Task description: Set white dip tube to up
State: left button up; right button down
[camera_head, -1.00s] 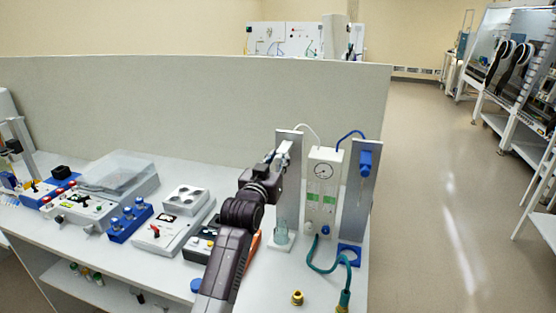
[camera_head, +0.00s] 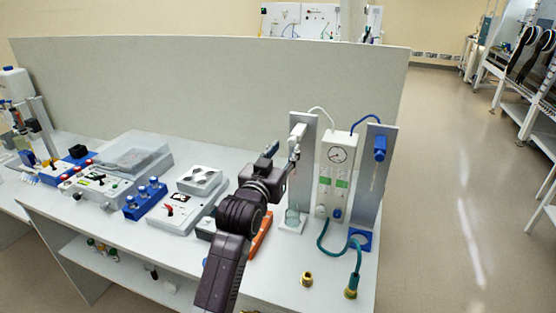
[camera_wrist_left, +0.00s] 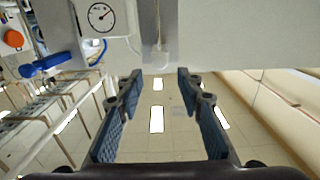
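The white dip tube's white head (camera_head: 298,131) sits high on the left grey stand (camera_head: 308,170). My left gripper (camera_head: 283,154) is just below and in front of the white head, fingers apart. In the left wrist view the open gripper (camera_wrist_left: 157,88) has nothing between its fingers; a thin white tube (camera_wrist_left: 158,30) shows beyond them against the grey plate. The gripper and arm hide part of the tube in the head view. My right gripper is not in view.
A white gauge box (camera_head: 336,170) stands right of the white tube, then a blue dip tube head (camera_head: 380,146) on another stand. A green hose (camera_head: 335,252) lies in front. A partition (camera_head: 200,90) stands behind.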

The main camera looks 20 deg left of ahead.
pick_arm(q)
jog(key=s, duration=0.5)
jog(key=shift+a, duration=0.1)
